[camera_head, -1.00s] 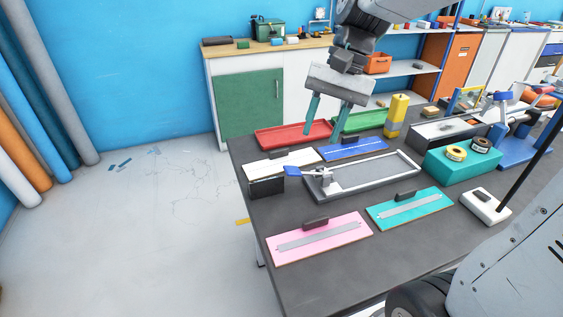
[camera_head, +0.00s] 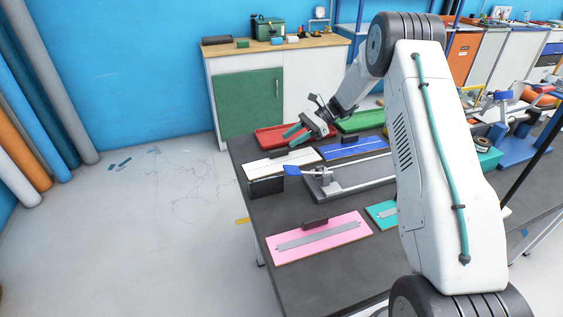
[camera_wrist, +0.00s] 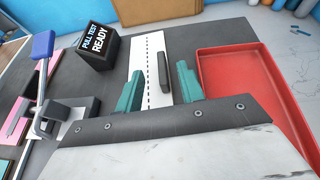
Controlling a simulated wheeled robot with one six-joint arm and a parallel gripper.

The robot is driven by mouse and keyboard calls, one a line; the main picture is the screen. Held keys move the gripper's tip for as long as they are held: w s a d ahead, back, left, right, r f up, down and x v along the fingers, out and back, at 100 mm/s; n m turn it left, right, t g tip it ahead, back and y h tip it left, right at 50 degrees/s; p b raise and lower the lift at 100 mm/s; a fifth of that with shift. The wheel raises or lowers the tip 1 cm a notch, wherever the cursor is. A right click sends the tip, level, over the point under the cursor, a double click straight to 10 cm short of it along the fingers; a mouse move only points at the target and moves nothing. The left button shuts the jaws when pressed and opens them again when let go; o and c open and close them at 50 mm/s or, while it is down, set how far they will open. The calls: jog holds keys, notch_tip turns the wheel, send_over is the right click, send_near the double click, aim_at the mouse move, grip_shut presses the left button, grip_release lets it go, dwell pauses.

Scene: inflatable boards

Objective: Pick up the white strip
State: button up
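The white strip (camera_head: 264,168) is a flat white board with a dashed line and a dark raised grip (camera_wrist: 163,73). It lies on the dark table near its back left edge. In the wrist view the strip (camera_wrist: 150,50) runs away from me between my two teal fingers. My gripper (camera_wrist: 160,84) is open and empty, with one finger on each side of the grip as seen from the wrist. The exact gap in height cannot be told.
A red tray (camera_wrist: 250,85) lies right beside the strip. A black block reading "PULL TEST READY" (camera_wrist: 95,48) stands on the other side. A clamp with a blue handle (camera_wrist: 43,45) is nearby. A blue strip (camera_head: 352,148) and a pink strip (camera_head: 300,246) lie on the table.

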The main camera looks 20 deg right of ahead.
aim_at(278, 149)
jog(key=shift+w+f, duration=0.2)
jog(key=shift+f, duration=0.25)
jog(key=shift+a+f, duration=0.2)
jog(key=x, duration=0.7)
jog(key=shift+s+f, duration=0.1)
jog(key=shift+s, duration=0.05)
grip_shut()
